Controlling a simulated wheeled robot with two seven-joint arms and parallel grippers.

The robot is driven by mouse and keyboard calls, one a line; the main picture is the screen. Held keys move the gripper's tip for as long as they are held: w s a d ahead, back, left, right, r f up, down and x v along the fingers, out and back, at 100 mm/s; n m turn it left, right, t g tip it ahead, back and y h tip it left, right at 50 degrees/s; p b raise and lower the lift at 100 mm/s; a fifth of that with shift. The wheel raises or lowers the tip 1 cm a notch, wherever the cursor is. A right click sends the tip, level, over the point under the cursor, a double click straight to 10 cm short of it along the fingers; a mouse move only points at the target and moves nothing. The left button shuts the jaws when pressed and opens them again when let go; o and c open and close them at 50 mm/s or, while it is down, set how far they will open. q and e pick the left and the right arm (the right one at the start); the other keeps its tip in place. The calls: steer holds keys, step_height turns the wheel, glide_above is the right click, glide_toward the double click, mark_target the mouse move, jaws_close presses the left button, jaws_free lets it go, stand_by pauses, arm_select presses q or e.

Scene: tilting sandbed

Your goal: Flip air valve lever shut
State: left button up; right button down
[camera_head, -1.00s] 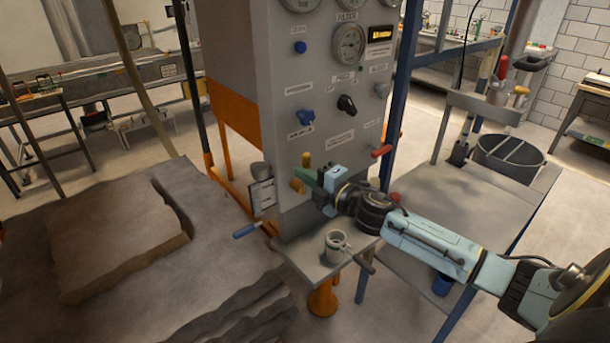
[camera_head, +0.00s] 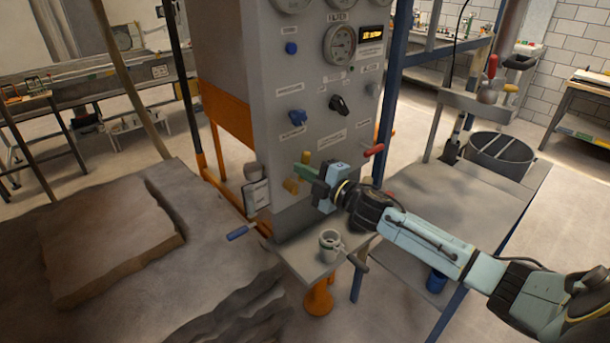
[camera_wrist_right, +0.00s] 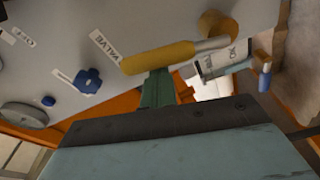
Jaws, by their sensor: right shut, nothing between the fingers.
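The yellow-handled valve lever (camera_wrist_right: 158,57) is on the grey panel's lower part, with a label beside it. In the wrist view its handle lies almost crosswise, and a metal rod runs to a round yellow pivot at the right. In the head view only small yellow parts of the lever (camera_head: 291,186) show behind my gripper. My right gripper (camera_head: 307,171) is shut and empty, with its green fingers at the lever. In the wrist view the fingers (camera_wrist_right: 158,88) end at the handle's lower edge; I cannot tell whether they touch. My left gripper is not in view.
The panel (camera_head: 310,100) carries gauges, blue and black knobs and a red lever (camera_head: 373,150) right of my gripper. A grey mug (camera_head: 330,243) stands on a small shelf below my wrist. The sandbed (camera_head: 110,240) lies at left. A grey table (camera_head: 450,200) stands at right.

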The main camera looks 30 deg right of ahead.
steer(key=w+d+f+m+t+h+b, duration=0.1)
steer(key=d+f+m, duration=0.5)
steer(key=m, duration=1.1)
steer(key=shift+d+t+h+b, duration=0.4)
steer(key=shift+d+h, duration=0.2)
steer(key=shift+d, duration=0.3)
steer(key=shift+f, duration=0.1)
steer(key=shift+w, duration=0.1)
step_height(320, 180, up, 5)
steer(key=p, duration=0.4)
steer(key=s+d+f+b, duration=0.1)
steer(key=s+f, duration=0.1)
steer(key=s, duration=0.7)
steer(key=shift+d+f, duration=0.15)
steer(key=shift+d, duration=0.05)
